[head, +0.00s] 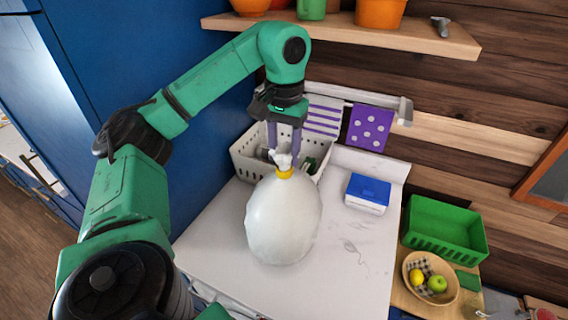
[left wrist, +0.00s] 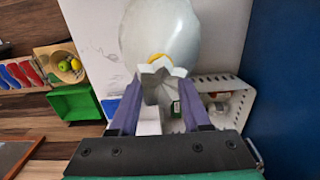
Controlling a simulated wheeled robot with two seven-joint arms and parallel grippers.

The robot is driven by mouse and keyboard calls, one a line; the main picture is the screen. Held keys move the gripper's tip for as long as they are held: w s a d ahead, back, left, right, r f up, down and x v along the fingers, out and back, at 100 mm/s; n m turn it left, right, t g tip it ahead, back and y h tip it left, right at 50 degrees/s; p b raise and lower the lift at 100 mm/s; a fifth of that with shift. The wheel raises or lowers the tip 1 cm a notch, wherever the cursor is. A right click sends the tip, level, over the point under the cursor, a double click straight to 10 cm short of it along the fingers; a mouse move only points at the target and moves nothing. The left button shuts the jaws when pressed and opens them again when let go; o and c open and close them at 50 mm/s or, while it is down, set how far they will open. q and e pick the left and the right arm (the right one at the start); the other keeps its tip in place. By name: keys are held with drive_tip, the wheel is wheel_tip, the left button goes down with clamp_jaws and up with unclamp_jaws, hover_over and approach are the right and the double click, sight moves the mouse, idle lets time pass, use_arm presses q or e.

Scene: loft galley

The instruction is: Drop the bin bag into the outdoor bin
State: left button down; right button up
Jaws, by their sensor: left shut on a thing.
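The bin bag (head: 283,218) is white and full, with a yellow tie around its neck. It hangs upright or rests at the white counter (head: 222,240); I cannot tell whether its base touches. My left gripper (head: 284,150) points down and is shut on the bag's gathered top. In the left wrist view the bag (left wrist: 160,28) lies beyond the purple fingers (left wrist: 158,100), which are on either side of its knotted top. My right gripper is not in view. I see no outdoor bin in either view.
A white perforated basket (head: 248,165) stands behind the bag. A blue and white box (head: 368,192) is to its right. Further right are a green crate (head: 445,232) and a fruit bowl (head: 431,280). A wooden shelf (head: 420,38) with pots hangs above. A blue wall or cabinet is at left.

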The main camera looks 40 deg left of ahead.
sight(284, 164)
use_arm(q)
drive_tip(key=shift+f, duration=1.8)
drive_tip(key=shift+c, duration=2.4)
unclamp_jaws()
drive_tip(key=shift+o, duration=0.6)
drive_tip(key=shift+s, duration=0.1)
drive_tip(key=shift+r, duration=0.1)
